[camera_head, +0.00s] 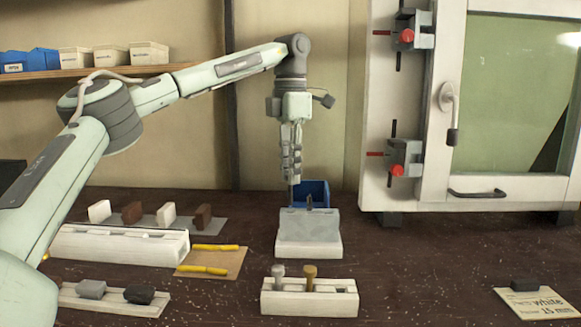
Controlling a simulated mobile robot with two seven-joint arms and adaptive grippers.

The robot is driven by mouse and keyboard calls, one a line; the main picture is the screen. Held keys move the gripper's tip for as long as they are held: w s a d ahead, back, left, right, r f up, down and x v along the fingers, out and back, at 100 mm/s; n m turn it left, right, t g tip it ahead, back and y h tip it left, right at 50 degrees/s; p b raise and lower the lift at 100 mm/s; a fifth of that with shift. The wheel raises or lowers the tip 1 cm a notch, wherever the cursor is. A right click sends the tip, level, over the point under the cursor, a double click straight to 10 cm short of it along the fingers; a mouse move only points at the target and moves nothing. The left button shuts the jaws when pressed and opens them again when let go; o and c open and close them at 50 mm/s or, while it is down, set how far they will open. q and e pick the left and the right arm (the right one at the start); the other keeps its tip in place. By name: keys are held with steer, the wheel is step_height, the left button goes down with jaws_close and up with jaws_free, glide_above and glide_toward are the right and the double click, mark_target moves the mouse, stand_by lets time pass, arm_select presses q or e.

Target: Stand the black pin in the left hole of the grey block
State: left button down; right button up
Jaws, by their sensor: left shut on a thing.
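The grey block (308,225) sits on a white base in the middle of the bench. My left gripper (291,180) points straight down above the left part of the block. It is shut on the black pin (291,194), a thin dark upright piece showing below the fingertips. The pin's lower end meets the block's top edge in the picture; I cannot tell whether it is in the left hole. The holes are not clearly visible. My right gripper is not in view.
A white rack (320,303) with a grey pin (279,276) and a brass pin (310,277) stands in front of the block. A blue bin (318,188) is behind it. White trays (110,252) with small blocks lie at left. A white-framed cabinet (480,192) stands at right.

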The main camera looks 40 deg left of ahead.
mark_target(291, 195)
arm_select(q)
steer(key=shift+p, duration=0.3)
stand_by(0.6)
steer(key=shift+f, duration=0.2)
stand_by(0.5)
steer(key=shift+f+b, duration=1.35)
steer(key=shift+f, duration=1.55)
steer(key=c, duration=1.4)
jaws_free()
steer(key=shift+r, duration=0.1)
steer(key=shift+o, duration=0.2)
step_height(291, 195, up, 3)
steer(key=p, duration=0.3)
steer(key=shift+r, duration=2.5)
